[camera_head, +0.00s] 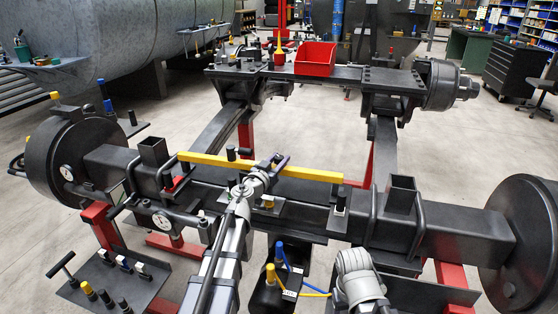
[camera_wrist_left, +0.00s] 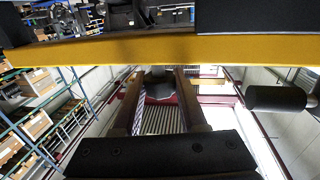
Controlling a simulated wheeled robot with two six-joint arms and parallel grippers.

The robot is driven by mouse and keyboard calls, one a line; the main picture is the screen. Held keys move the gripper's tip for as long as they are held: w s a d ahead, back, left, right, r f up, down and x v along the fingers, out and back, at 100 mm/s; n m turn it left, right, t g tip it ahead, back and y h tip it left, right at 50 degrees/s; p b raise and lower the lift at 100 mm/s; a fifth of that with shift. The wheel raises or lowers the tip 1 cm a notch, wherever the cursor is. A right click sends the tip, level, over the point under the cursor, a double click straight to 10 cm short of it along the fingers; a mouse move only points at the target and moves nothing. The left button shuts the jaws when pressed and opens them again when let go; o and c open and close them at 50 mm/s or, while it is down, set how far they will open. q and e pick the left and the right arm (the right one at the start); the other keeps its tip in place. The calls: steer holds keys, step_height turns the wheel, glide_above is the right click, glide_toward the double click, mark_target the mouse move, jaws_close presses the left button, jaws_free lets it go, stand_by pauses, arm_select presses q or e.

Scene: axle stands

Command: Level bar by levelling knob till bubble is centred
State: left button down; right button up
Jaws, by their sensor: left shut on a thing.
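The yellow bar (camera_head: 215,160) runs across the black axle beam, its right end lower in the head view. It also spans the top of the left wrist view (camera_wrist_left: 120,50). My left gripper (camera_head: 277,161) is at the middle of the bar. In the left wrist view my left gripper (camera_wrist_left: 158,88) has its two fingers closed on a dark round knob (camera_wrist_left: 158,84), just below the bar in the picture. That knob is hidden in the head view. I cannot make out the bubble in either view. My right gripper does not show.
A black upright peg (camera_head: 231,153) stands by the bar. A dark cylinder (camera_wrist_left: 275,98) sits right of the held knob. Round dials (camera_head: 161,219) and a hub (camera_head: 70,155) lie left. A red bin (camera_head: 315,58) sits on the rear beam. A small tool tray (camera_head: 115,280) is front left.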

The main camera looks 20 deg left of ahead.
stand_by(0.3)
arm_select(q)
steer(key=shift+c, duration=2.2)
jaws_free()
steer(key=v, duration=0.8)
steer(key=shift+w, duration=0.1)
